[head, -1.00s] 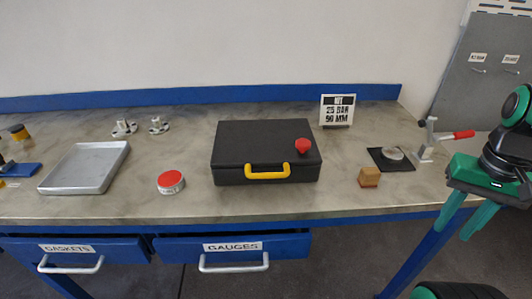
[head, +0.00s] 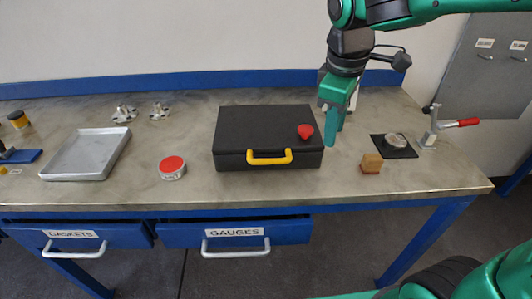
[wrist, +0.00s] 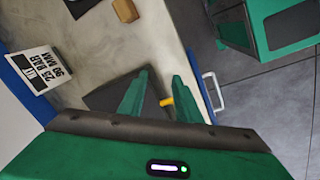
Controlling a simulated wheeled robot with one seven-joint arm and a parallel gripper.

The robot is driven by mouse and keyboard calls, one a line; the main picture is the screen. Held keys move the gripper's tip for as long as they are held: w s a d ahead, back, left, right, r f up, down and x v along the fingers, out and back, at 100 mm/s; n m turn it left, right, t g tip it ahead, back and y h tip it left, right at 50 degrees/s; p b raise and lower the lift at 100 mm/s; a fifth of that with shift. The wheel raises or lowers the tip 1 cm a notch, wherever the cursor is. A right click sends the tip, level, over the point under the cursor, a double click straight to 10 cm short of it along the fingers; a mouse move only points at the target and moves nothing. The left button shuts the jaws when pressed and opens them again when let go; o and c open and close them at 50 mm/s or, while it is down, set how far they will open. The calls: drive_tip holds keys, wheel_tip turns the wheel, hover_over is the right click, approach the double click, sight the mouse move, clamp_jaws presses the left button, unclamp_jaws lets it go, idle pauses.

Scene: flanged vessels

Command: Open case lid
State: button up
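The black case (head: 262,128) lies shut on the bench in the head view, with a yellow handle (head: 269,158) on its front and a red knob (head: 305,131) on the right of its lid. My gripper (head: 337,142) hangs just right of the case, seen nearly edge-on, fingers pointing down. In the wrist view my gripper (wrist: 160,76) shows its two green fingers apart with nothing held. Part of the dark case (wrist: 108,97) and the yellow handle (wrist: 167,101) show behind and between the fingers. The red knob is not visible there.
A wooden block (head: 371,163), a dark pad with a metal disc (head: 395,141) and a red-handled clamp (head: 450,123) stand right of the case. A red-topped tin (head: 172,167) and a metal tray (head: 85,155) lie left. The "GAUGES" drawer (head: 233,234) sits below the bench front.

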sight(266, 160)
drive_tip(key=a+r+n+y, duration=0.15)
drive_tip(key=a+n, duration=0.55)
drive_tip(key=a, duration=0.7)
drive_tip(key=shift+h, duration=0.25)
drive_tip(key=f, duration=0.3)
drive_tip(key=w+f, duration=0.1)
drive_tip(key=f, duration=0.3)
drive_tip(key=w+f, duration=0.1)
drive_tip(key=f, duration=0.2)
drive_tip(key=shift+w+a+f, duration=0.1)
drive_tip(key=shift+a+f, duration=0.1)
drive_tip(key=shift+a, duration=0.05)
clamp_jaws()
